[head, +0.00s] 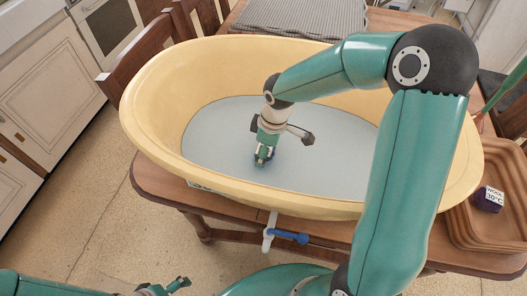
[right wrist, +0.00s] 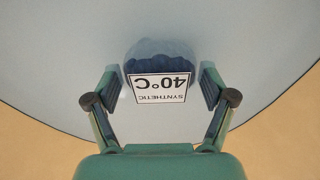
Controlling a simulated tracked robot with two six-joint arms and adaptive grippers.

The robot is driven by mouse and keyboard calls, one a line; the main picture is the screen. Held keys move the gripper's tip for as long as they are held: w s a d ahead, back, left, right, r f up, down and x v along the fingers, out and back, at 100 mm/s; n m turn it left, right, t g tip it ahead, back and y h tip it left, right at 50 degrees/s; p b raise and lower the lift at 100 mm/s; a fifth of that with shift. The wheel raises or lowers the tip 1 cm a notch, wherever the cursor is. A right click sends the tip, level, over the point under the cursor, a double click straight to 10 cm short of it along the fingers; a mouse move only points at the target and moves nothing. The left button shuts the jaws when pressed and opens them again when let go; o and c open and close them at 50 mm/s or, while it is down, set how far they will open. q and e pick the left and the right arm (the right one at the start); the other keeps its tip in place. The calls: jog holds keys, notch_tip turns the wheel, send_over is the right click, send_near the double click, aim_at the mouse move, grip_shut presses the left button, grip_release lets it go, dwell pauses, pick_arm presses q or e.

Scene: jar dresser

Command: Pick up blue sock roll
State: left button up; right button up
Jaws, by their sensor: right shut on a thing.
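The blue sock roll (right wrist: 158,53) lies in the right wrist view between the two fingers of my right gripper (right wrist: 160,88). It carries a white label reading "SYNTHETIC 40°C". My right gripper is shut on it. In the head view my right gripper (head: 263,160) points down inside the yellow tub (head: 160,85), over the pale blue area at its bottom, and mostly hides the roll. My left gripper (head: 180,284) shows only partly at the bottom edge of the head view, well away from the tub; its jaw opening is unclear.
The tub stands on a wooden table (head: 160,190) with a blue-handled tap (head: 288,237) at its front. A brown tray (head: 460,235) at the right holds a dark purple item (head: 489,199) labelled "WOOL 30°C". Chairs and a striped cloth (head: 305,18) are behind.

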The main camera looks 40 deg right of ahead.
notch_tip(320, 180, up, 20)
jog(key=p, duration=0.1)
jog(key=shift+p, duration=0.35)
jog(key=shift+r, duration=0.1)
